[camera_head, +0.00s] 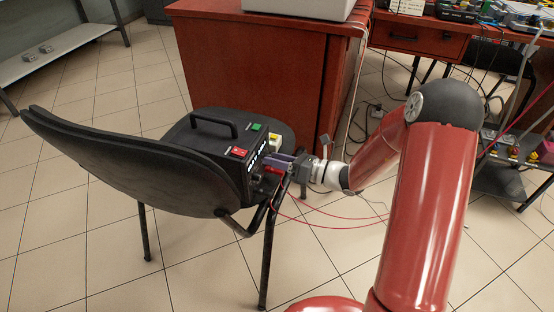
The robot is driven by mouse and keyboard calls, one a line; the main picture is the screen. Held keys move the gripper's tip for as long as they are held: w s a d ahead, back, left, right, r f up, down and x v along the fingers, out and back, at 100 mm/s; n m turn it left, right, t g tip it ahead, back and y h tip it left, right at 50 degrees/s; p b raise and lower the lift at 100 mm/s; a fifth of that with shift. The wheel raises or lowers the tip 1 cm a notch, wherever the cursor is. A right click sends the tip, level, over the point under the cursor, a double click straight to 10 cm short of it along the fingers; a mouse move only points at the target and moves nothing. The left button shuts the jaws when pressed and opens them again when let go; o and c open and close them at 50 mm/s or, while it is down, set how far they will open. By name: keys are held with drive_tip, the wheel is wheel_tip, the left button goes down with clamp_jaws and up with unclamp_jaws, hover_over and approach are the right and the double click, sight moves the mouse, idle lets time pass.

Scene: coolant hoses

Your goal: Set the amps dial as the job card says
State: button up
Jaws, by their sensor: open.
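A black power box (215,145) with a carry handle sits on the seat of a black chair. The amps dial cannot be made out; the fingers hide part of the panel. No job card can be made out.
The chair's backrest (115,155) stands left of the box. A red-brown desk (255,75) is close behind. Thin red cables (330,222) hang below my gripper and trail right. A workbench (440,38) with tools stands at the back right. The tiled floor at front left is clear.

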drive_tip(key=v, duration=0.8)
drive_tip(key=shift+a, duration=0.1)
drive_tip(key=s+a+r+n+g+h, duration=0.1)
drive_tip(key=s+r+n+g+h, duration=0.25)
drive_tip(key=s+n, duration=0.4)
drive_tip(key=s+a+r+n+g+h, duration=0.2)
drive_tip(key=s+r+n+g+h, duration=0.15)
drive_tip(key=s+n, duration=0.4)
drive_tip(key=s+d+r+n+t+h, duration=0.6)
drive_tip(key=s+d+r+n+h, duration=0.2)
drive_tip(key=d+n, duration=0.3)
drive_tip(key=shift+s+d+n+h, duration=0.25)
drive_tip(key=shift+n+h, duration=0.55)
drive_tip(key=shift+n, duration=0.3)
